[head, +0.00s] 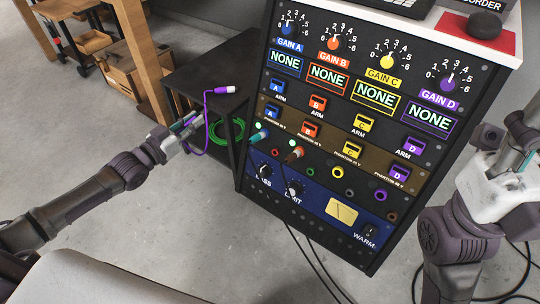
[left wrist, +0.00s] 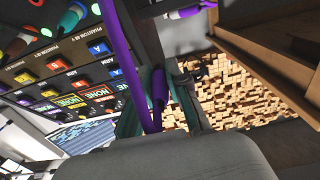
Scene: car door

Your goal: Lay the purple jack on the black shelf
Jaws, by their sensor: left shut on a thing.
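The purple jack (head: 220,90) has a white tip pointing right, and its purple cable loops down to my left gripper (head: 188,124). In the head view it appears over the black shelf (head: 200,72), which stands left of the equipment rack; contact with the shelf cannot be told.
The equipment rack (head: 330,150) has coloured knobs, switches and sockets, with a green jack (head: 259,136) and a brown jack (head: 293,154) at its front. A green cable coil (head: 228,130) lies lower in the shelf. A wooden bench (head: 140,60) stands behind. Black cables hang to the floor.

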